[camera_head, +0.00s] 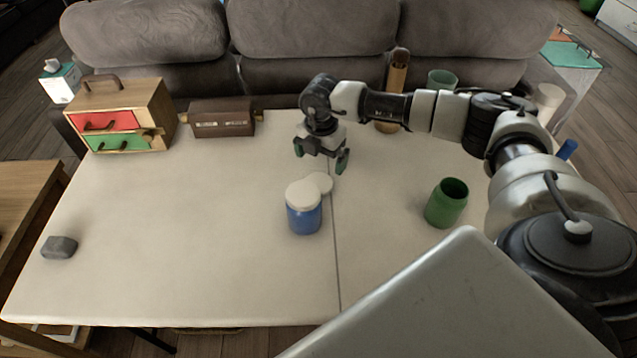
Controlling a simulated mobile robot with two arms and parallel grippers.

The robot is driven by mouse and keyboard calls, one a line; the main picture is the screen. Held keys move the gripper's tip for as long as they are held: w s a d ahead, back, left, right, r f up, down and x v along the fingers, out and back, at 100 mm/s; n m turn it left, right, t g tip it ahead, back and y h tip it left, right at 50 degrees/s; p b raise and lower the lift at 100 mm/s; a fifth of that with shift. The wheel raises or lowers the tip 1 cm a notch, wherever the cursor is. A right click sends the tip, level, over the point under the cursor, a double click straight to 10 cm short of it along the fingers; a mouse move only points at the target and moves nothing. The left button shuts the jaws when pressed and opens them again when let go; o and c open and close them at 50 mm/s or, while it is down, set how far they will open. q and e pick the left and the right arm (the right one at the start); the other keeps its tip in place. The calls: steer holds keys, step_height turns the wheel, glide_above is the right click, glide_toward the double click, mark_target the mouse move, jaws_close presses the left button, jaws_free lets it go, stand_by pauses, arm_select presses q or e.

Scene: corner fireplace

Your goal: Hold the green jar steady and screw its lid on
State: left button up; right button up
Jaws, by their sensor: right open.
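The green jar (440,210) stands upright on the right part of the table, with its mouth open and no lid on it. A blue jar (304,219) with a white lid on top stands near the table's middle. A second white disc, which looks like a loose lid (323,181), shows just behind the blue jar and is partly hidden by it. My right gripper (321,163) points down with its fingers apart, a little behind the loose lid and apart from the green jar. I cannot see anything between its fingers. My left gripper is not in view.
A wooden box with red and green drawers (157,108) and a brown case (222,118) stand at the back left. A grey block (60,247) lies at the left. A tall wooden object (397,75) and a green container (441,80) are behind my right arm. The left-centre tabletop is clear.

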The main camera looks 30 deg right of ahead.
mark_target(320, 181)
steer(key=shift+f, duration=1.6)
steer(key=f, duration=0.5)
steer(key=shift+w+f, duration=0.1)
steer(key=shift+w, duration=0.1)
steer(key=c, duration=0.8)
step_height(320, 181, up, 10)
steer(key=shift+r, duration=0.1)
